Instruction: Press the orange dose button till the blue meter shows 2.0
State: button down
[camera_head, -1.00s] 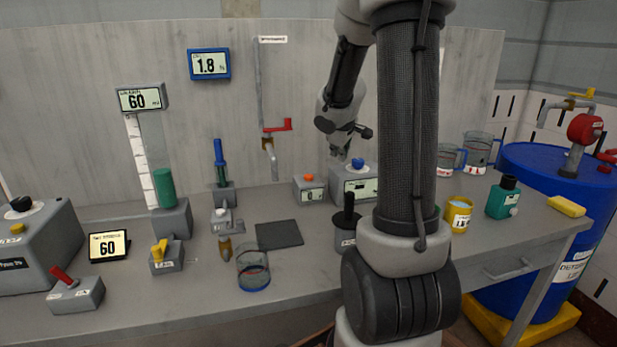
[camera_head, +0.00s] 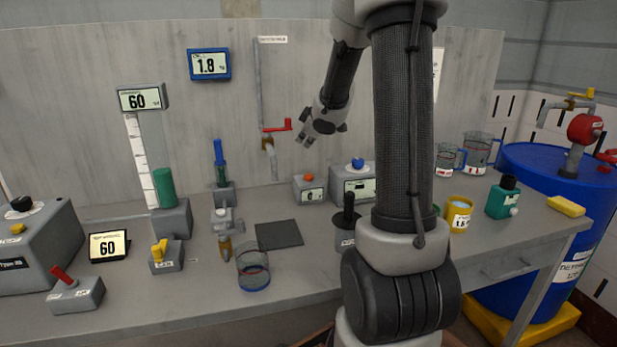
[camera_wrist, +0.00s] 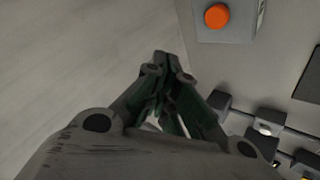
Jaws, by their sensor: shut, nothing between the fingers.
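The orange dose button (camera_head: 308,178) sits on top of a small grey box (camera_head: 310,191) near the back of the bench. The button also shows at the top of the wrist view (camera_wrist: 217,16). The blue meter (camera_head: 209,65) on the back wall reads 1.8. My gripper (camera_head: 306,141) is above and slightly left of the button, in front of the wall and apart from it. In the wrist view its fingers (camera_wrist: 168,58) are together, with nothing between them, and point to the left of the button's box.
A larger grey box with a blue knob (camera_head: 357,163) stands right of the button's box. A red-handled tap (camera_head: 277,128) is on the wall at left.

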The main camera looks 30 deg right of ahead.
aim_at(306, 176)
jog(key=shift+f, duration=4)
jog(key=shift+f, duration=0.45)
jog(key=shift+f, duration=0.5)
jog(key=shift+r, duration=0.95)
jog(key=shift+r, duration=2.5)
